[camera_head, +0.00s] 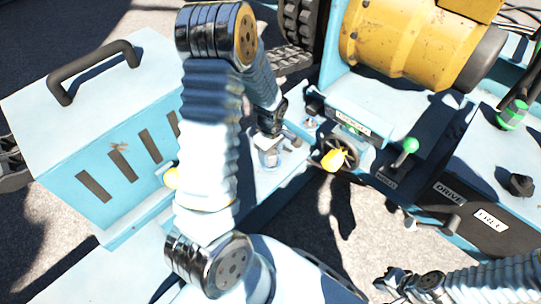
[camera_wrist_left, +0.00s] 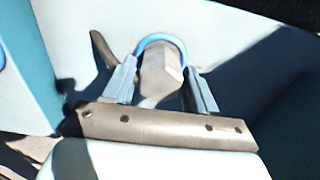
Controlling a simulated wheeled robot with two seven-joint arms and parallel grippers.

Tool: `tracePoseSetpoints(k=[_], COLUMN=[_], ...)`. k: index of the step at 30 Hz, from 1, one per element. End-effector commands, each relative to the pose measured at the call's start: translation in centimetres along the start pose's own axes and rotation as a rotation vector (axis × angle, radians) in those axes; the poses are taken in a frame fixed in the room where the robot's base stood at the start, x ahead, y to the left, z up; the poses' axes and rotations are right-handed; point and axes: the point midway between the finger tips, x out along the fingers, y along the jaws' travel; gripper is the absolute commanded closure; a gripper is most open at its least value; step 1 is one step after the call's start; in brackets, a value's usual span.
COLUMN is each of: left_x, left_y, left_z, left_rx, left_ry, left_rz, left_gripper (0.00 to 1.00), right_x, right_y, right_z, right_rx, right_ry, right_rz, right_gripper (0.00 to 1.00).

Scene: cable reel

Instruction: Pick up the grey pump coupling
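The grey pump coupling (camera_wrist_left: 161,80) is a faceted metal piece with a blue ring (camera_wrist_left: 162,40) at its far end in the left wrist view. My left gripper (camera_wrist_left: 160,67) is open, with one finger on each side of the coupling and a gap visible on both sides. In the head view my left gripper (camera_head: 278,137) points down at the grey coupling (camera_head: 269,158) on the light blue deck, partly covering it. My right gripper (camera_head: 398,280) is at the lower right, away from the coupling; its fingers are too small to read.
A light blue slotted box (camera_head: 110,165) with a black handle (camera_head: 92,70) stands at left. A yellow handwheel (camera_head: 335,160), a green-knobbed lever (camera_head: 408,147) and a labelled control panel (camera_head: 475,205) lie to the right. A yellow drum (camera_head: 405,45) is behind.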

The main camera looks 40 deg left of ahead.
Motion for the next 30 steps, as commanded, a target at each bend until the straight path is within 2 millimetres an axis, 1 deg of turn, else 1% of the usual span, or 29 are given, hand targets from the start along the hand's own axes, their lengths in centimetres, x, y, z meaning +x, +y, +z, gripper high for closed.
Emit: tracePoseSetpoints(k=[1, 9, 16, 20, 22, 24, 25, 26, 30], left_x=[0.0, 0.0, -0.2, -1.1, -2.0, -3.4, -3.9, -4.5, -8.2], left_y=[0.0, 0.0, 0.0, 0.1, 0.1, 0.1, 0.1, 0.0, -0.4], left_z=[0.0, 0.0, 0.0, 0.0, 0.0, 0.0, 0.3, 0.9, 3.9], left_rx=[0.0, 0.0, 0.0, 0.0, 0.0, 0.0, 0.003, 0.005, 0.008], left_ry=[0.0, 0.0, 0.0, 0.001, 0.001, 0.001, 0.0, 0.0, -0.001], left_rz=[0.0, 0.001, 0.001, 0.003, 0.003, 0.005, 0.004, 0.004, 0.006], left_gripper=[0.51, 0.93, 0.93, 0.93, 0.93, 0.93, 0.93, 0.93, 0.93], right_x=[0.0, 0.0, -0.1, -0.3, -0.5, -0.9, -1.0, -1.2, -2.2], right_y=[0.0, 0.0, 0.0, -0.1, -0.1, -0.2, -0.3, -0.3, -0.6], right_z=[0.0, 0.0, 0.0, 0.0, 0.0, -0.1, -0.1, -0.1, -0.1], right_rx=[0.0, 0.0, 0.0, 0.0, 0.0, 0.0, 0.001, 0.001, 0.001], right_ry=[0.0, 0.0, 0.0, 0.001, 0.001, 0.002, 0.003, 0.003, 0.006], right_rz=[0.0, 0.0, 0.0, 0.0, 0.001, 0.002, 0.002, 0.002, 0.004], right_gripper=[1.0, 1.0, 1.0, 1.0, 1.0, 1.0, 1.0, 1.0, 1.0])
